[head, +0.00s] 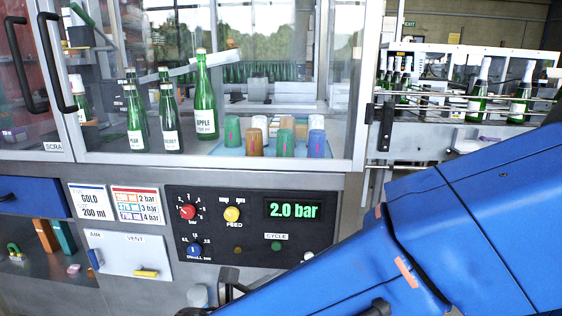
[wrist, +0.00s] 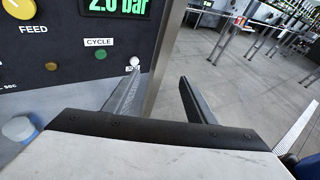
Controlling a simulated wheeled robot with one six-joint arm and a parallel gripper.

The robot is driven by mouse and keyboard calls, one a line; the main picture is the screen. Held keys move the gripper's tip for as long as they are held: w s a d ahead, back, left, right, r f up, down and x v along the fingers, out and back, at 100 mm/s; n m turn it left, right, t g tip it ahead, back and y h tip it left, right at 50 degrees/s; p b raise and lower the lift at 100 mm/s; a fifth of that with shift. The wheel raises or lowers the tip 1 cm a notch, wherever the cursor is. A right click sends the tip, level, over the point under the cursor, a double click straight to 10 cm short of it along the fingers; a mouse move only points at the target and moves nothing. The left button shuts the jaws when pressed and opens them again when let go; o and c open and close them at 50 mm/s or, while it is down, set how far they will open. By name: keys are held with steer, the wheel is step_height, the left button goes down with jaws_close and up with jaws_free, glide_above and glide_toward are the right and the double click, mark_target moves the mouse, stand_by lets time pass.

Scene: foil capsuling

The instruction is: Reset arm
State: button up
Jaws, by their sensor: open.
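My gripper (wrist: 158,82) is open in the wrist view, with two dark fingers apart and nothing between them. It is close to the machine's control panel, just below and right of the green CYCLE button (wrist: 99,67). In the head view my blue arm crosses the lower right, and the gripper is mostly hidden at the bottom edge. The black control panel (head: 247,258) has a red knob (head: 187,212), a yellow FEED knob (head: 232,214), a blue knob (head: 193,250) and a display (head: 293,209) reading 2.0 bar.
Behind the glass stand several green bottles, including an APPLE bottle (head: 206,105), and coloured capsules (head: 256,137). The AIR/VENT plate (head: 126,257) has a blue and a yellow lever. A conveyor (head: 455,107) with bottles is at right. Open floor (wrist: 235,95) lies right of the panel.

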steer(key=d+f+m+g, duration=0.2)
steer(key=d+m+g, duration=0.55)
steer(key=d, duration=0.75)
steer(key=s+d+m+y, duration=0.4)
steer(key=d+m, duration=0.2)
steer(key=m, duration=0.5)
steer(key=s+d+m+y, duration=0.4)
steer(key=d+m, duration=0.2)
steer(key=m, duration=0.5)
steer(key=shift+d+t, duration=0.15)
steer(key=shift+t, duration=0.2)
